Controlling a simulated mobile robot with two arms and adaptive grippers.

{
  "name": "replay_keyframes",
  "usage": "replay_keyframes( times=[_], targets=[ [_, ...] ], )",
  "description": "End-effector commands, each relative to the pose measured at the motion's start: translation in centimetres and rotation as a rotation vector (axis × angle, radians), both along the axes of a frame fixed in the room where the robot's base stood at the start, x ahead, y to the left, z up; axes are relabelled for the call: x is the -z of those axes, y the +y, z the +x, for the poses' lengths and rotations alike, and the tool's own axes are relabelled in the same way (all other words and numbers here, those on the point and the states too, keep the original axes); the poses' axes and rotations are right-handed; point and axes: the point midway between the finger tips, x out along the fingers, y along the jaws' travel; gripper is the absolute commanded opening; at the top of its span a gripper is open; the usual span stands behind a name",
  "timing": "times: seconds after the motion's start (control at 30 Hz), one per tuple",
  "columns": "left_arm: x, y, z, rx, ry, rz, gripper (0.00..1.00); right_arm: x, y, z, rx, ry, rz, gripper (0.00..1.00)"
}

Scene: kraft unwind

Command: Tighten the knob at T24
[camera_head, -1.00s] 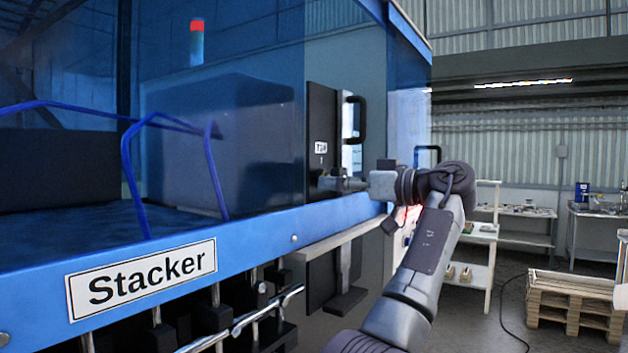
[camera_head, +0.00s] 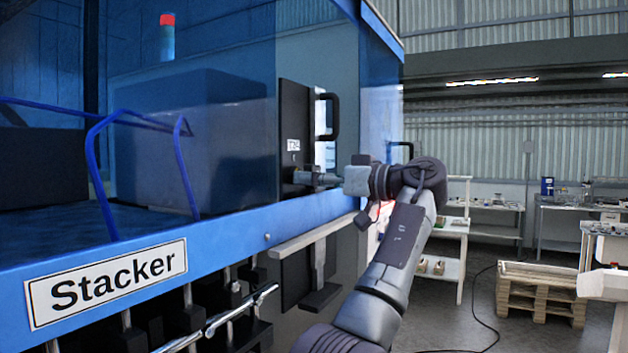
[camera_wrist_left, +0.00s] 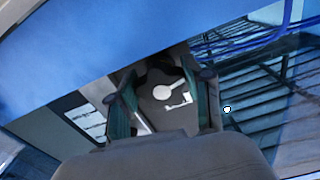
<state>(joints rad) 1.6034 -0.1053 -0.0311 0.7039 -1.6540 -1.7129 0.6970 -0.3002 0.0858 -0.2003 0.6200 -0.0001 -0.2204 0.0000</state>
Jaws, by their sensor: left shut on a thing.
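A dark panel (camera_head: 294,125) with a small white label reading "T24" (camera_head: 293,145) is on the side of the blue Stacker machine. My left gripper (camera_head: 310,179) is just below this label, pointing left at the panel, and is shut on the knob. The knob is hidden behind the fingers in the head view. In the left wrist view, the two fingers of my left gripper (camera_wrist_left: 165,108) stand on either side of a dark knob (camera_wrist_left: 160,76); a white mark shows between them. My right gripper is not in view.
A black handle (camera_head: 328,117) sits above my gripper on the machine. A pale ledge (camera_head: 312,236) runs below it. A blue bent-tube frame (camera_head: 98,165) is inside the machine. Wooden pallets (camera_head: 540,294) and shelves stand at the right, with open floor between.

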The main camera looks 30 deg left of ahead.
Motion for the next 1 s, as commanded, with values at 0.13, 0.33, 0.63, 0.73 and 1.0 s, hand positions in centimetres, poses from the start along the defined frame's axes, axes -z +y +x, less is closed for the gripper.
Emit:
replay_keyframes(
  times=[0.13, 0.33, 0.63, 0.73, 1.0],
  targets=[
    [-0.1, 0.1, -0.1, -0.003, 0.126, -0.007, 0.15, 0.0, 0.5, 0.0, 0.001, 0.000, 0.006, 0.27],
    [-0.1, 0.1, -0.2, -0.002, 0.177, -0.009, 0.15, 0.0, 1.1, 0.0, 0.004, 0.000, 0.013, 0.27],
    [-0.1, 0.1, -0.2, -0.001, 0.175, -0.010, 0.72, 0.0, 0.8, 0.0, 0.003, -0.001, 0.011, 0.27],
    [-0.1, 0.1, -0.1, -0.001, 0.175, -0.010, 0.76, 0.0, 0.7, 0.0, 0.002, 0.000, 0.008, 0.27],
    [-0.1, -0.2, -0.1, 0.000, 0.175, -0.009, 0.76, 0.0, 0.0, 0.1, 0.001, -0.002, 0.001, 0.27]
  ],
)
